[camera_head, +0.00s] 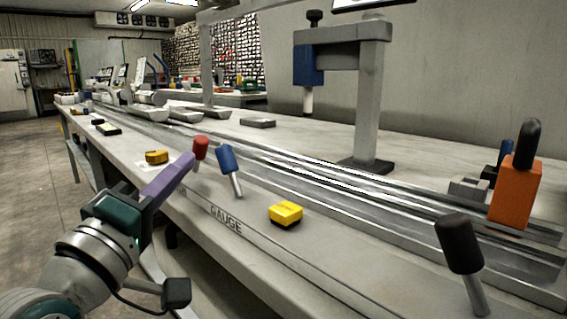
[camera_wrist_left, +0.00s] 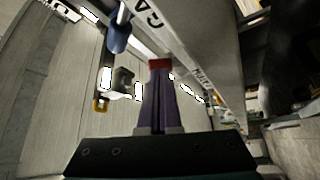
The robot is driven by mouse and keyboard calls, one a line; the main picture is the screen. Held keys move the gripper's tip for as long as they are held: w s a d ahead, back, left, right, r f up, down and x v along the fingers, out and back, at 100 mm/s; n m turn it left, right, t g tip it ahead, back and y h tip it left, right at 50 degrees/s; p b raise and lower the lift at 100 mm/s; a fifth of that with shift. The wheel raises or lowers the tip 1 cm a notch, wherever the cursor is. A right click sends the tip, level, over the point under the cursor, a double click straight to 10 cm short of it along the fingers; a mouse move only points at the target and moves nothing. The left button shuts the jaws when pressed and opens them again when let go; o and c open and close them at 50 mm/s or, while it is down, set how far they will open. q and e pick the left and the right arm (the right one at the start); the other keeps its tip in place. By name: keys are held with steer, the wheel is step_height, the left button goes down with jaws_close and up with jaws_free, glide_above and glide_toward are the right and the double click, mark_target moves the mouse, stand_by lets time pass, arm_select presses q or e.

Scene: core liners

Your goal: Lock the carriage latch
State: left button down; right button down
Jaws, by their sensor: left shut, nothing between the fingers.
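My left gripper (camera_head: 187,164) has purple fingers closed together with nothing between them. Its tips are at a red-capped lever (camera_head: 201,147) on the bench's front edge; I cannot tell whether they touch. In the left wrist view the red cap (camera_wrist_left: 159,64) shows just beyond the fingertips (camera_wrist_left: 158,82). A blue-handled lever (camera_head: 228,160) leans just right of it. A black-handled lever (camera_head: 459,244) stands tilted at the front right. An orange block with a black knob (camera_head: 512,193) sits by the rails at the right. No part is labelled as the carriage latch. My right gripper is out of view.
Long metal rails (camera_head: 330,180) run along the bench. A yellow box (camera_head: 286,213) lies near the "GAUGE" front strip, and another yellow item (camera_head: 157,157) lies farther back. A grey post with an overhanging arm (camera_head: 372,100) rises behind the rails.

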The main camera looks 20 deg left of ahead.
arm_select(q)
steer(key=shift+x, duration=0.8)
